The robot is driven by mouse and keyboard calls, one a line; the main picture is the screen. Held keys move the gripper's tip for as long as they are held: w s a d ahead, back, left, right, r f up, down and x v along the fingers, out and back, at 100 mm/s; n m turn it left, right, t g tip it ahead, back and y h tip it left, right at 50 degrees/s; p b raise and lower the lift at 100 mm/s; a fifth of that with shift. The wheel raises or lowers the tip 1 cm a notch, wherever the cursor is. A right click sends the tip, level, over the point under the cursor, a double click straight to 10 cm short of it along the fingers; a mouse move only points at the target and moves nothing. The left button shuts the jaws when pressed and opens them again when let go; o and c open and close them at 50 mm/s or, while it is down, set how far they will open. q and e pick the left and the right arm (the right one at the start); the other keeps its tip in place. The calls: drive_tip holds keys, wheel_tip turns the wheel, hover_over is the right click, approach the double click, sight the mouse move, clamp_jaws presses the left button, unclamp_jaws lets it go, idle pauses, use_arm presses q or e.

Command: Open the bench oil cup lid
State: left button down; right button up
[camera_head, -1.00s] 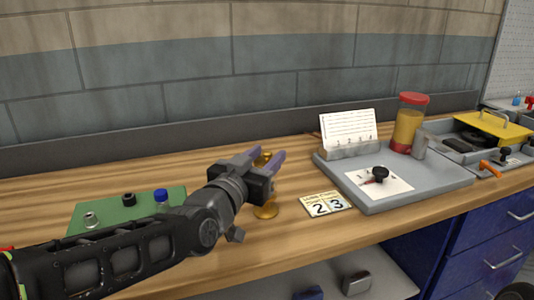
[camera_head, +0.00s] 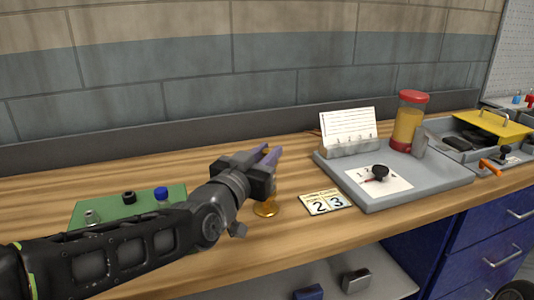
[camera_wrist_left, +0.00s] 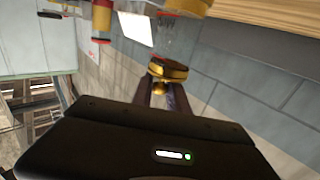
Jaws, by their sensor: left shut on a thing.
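The bench oil cup is brass. Its round base (camera_head: 265,209) shows on the wooden bench below my left gripper in the head view, and most of its body is hidden behind the gripper. My left gripper (camera_head: 268,153) has its purple-grey fingers closed at the top of the cup. In the left wrist view the brass lid (camera_wrist_left: 168,70) lies just past the fingertips, and its small knob (camera_wrist_left: 159,88) is between them. I cannot tell from the views whether the lid is raised. My right gripper is not in view.
A grey tray (camera_head: 435,182) holds a white sheet and a black-knobbed part. A red-capped yellow jar (camera_head: 408,124) stands behind. A green mat (camera_head: 105,216) with small parts lies left, near my arm. The wall is behind.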

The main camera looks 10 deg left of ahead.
use_arm(q)
drive_tip(key=shift+r, duration=0.1)
drive_tip(key=shift+w+r+n+g+p, duration=0.1)
drive_tip(key=shift+r+n+g+p, duration=0.2)
drive_tip(key=shift+p, duration=0.55)
drive_tip(key=n+g+p, duration=0.1)
drive_tip(key=p, duration=0.2)
drive_tip(key=w+r+n+g+p, duration=0.1)
drive_tip(key=g+p, duration=0.1)
drive_tip(key=p, duration=0.1)
drive_tip(key=a+n+g+p, duration=0.1)
drive_tip(key=p, duration=0.2)
drive_tip(key=shift+w+r+n, duration=0.25)
drive_tip(key=shift+r+n, duration=0.05)
drive_tip(key=w+n+g+h+p, duration=0.1)
drive_tip(key=g+p, duration=0.1)
drive_tip(key=p, duration=0.2)
drive_tip(key=w+a+n+g+h+p, duration=0.1)
drive_tip(key=n+g+p, duration=0.1)
drive_tip(key=g+p, duration=0.1)
drive_tip(key=w+a+f+n+g+h+p, duration=0.1)
drive_tip(key=g+p, duration=0.2)
drive_tip(key=p, duration=0.2)
drive_tip(key=shift+w+n+h, duration=0.15)
drive_tip(key=shift+n+h, duration=0.15)
drive_tip(key=shift+n, duration=0.1)
